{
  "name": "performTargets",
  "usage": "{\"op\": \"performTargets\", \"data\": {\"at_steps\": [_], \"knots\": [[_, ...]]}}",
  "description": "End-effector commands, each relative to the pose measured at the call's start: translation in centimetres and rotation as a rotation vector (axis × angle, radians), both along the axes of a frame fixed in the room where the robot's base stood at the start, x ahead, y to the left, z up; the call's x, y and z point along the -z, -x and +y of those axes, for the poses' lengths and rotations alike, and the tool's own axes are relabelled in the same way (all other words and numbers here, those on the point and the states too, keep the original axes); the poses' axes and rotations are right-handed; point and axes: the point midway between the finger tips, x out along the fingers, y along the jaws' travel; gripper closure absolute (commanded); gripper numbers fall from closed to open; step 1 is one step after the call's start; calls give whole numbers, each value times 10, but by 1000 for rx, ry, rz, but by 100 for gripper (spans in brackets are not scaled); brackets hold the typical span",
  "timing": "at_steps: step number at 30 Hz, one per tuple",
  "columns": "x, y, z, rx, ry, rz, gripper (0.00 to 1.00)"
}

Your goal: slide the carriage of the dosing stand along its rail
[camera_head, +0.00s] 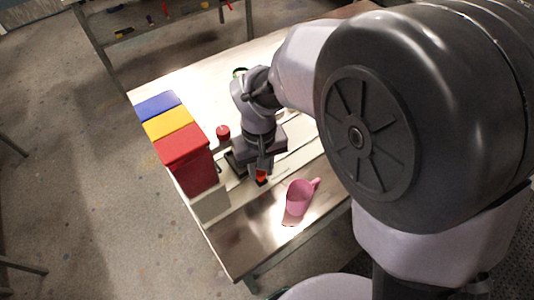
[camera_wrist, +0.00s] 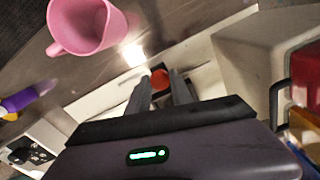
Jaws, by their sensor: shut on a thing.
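An orange-red knob (camera_head: 262,178), which looks like the carriage's grip, is low at the front of the bench. In the wrist view the same knob (camera_wrist: 160,79) sits between my two dark fingers. My gripper (camera_head: 260,171) points down and is shut on it; it also shows in the wrist view (camera_wrist: 160,88). A pale strip (camera_wrist: 113,90) runs beside the fingers and may be part of the dosing stand's rail. The carriage body and most of the rail are hidden by my gripper and wrist.
A pink cup (camera_head: 298,198) stands close by on the bench, to the right of my gripper. Red (camera_head: 184,150), yellow (camera_head: 167,123) and blue (camera_head: 158,105) boxes line the left edge. A red round knob (camera_head: 222,132) stands between them and my arm. The bench's front corner is clear.

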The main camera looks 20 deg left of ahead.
Motion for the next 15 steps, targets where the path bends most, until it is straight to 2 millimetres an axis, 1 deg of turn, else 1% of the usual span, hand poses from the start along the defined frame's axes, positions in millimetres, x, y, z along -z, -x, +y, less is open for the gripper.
{"op": "performTargets", "data": {"at_steps": [5,6,9,15], "knots": [[0,0,0,0,0,0,100],[0,0,0,0,0,0,70],[0,0,0,0,0,0,52],[0,0,0,0,0,0,52]]}}
